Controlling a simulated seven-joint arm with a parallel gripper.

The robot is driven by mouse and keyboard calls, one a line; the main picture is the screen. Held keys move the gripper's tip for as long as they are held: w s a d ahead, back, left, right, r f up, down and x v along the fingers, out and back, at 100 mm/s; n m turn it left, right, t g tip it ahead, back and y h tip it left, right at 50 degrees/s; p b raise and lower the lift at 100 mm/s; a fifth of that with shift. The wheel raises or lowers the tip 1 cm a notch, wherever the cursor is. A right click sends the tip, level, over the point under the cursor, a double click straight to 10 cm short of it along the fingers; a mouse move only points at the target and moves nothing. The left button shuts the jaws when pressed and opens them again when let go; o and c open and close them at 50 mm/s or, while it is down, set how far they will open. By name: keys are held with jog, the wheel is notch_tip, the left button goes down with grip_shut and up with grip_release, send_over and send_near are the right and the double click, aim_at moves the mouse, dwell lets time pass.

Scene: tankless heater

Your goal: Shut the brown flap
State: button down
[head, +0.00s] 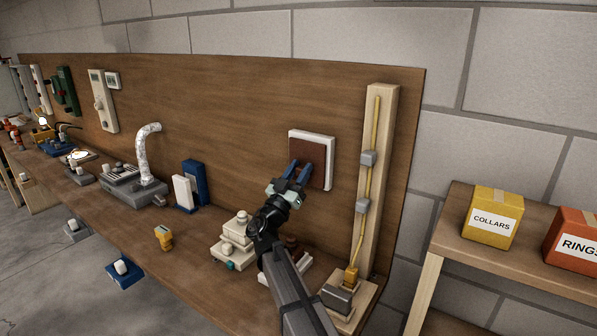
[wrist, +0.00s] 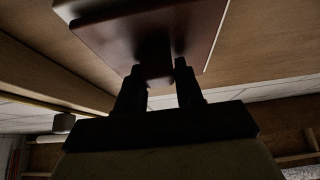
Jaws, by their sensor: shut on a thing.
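The brown flap (head: 316,150) sits in a square white frame (head: 327,180) on the upright wooden panel. My gripper (head: 301,166) is at the flap's lower left part in the head view, its blue fingers pointing up at it. In the wrist view the dark underside of the flap (wrist: 112,35) fills the top. There my gripper (wrist: 159,70) has its fingers either side of a dark brown part below the flap, and is shut on it. The fingers partly hide the flap's lower part. I cannot tell how far the flap stands from its frame.
A wooden post (head: 379,150) with a yellow cable stands close to the right of the flap. Cream blocks (head: 236,232) and a blue-and-white device (head: 190,187) are on the bench to the left. A shelf at right holds a yellow box (head: 491,217) and an orange box (head: 572,236).

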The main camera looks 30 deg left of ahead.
jog(key=shift+w+f, duration=0.15)
jog(key=shift+f, duration=0.05)
jog(key=c, duration=1.1)
grip_release()
jog(key=o, duration=0.3)
jog(key=shift+r, duration=0.15)
jog(key=v, duration=1.4)
